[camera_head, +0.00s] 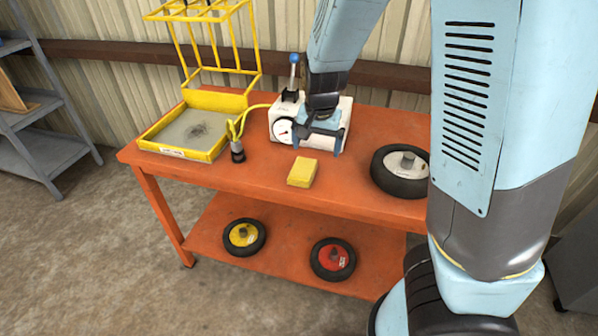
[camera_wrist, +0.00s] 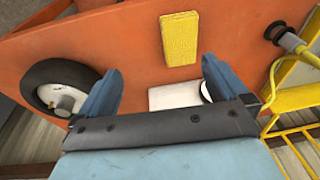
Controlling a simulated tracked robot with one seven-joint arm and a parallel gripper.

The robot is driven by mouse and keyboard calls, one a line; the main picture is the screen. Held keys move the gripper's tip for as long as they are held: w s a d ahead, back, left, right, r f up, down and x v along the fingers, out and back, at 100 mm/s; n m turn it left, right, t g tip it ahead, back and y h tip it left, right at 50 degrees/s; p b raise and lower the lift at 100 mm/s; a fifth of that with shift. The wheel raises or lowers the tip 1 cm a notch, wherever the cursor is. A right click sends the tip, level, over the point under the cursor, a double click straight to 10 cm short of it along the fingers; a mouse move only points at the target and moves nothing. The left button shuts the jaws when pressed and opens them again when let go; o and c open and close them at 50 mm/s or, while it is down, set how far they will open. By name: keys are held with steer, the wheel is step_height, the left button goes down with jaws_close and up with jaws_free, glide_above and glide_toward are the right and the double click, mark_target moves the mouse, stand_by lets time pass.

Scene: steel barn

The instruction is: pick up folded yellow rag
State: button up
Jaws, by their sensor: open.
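The folded yellow rag (camera_head: 302,171) is a small flat block lying on the orange table, near its front edge. In the wrist view the rag (camera_wrist: 179,38) shows beyond the fingertips, between and a little above them in the picture. My gripper (camera_head: 320,140) is above the table, over the front of the white box with the gauge and behind the rag. Its two blue fingers (camera_wrist: 160,72) are spread apart with nothing between them. The rag is apart from the fingers.
The white gauge box (camera_head: 283,112) with a lever stands behind. A black wheel (camera_head: 385,183) lies to the right. Two wheels (camera_head: 333,260) rest on the lower shelf. The tabletop around the rag is clear.

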steer(key=w+a+t+h, duration=0.1)
steer(key=a, duration=0.2)
steer(key=t, duration=0.1)
glide_above(302, 168)
steer(key=s, duration=0.2)
steer(key=shift+h, duration=0.3)
steer(key=shift+a+f, duration=0.15)
steer(key=shift+f, duration=3.55)
steer(key=shift+a+x, duration=0.2)
steer(key=shift+x, duration=1.3)
steer(key=shift+a+x, duration=0.2)
steer(key=shift+x, duration=1.25)
steer(key=shift+s+d+f, duration=0.15)
steer(key=shift+f, duration=0.15)
steer(key=shift+c, duration=0.3)
steer(key=c, duration=1)
steer(key=shift+o, duration=0.2)
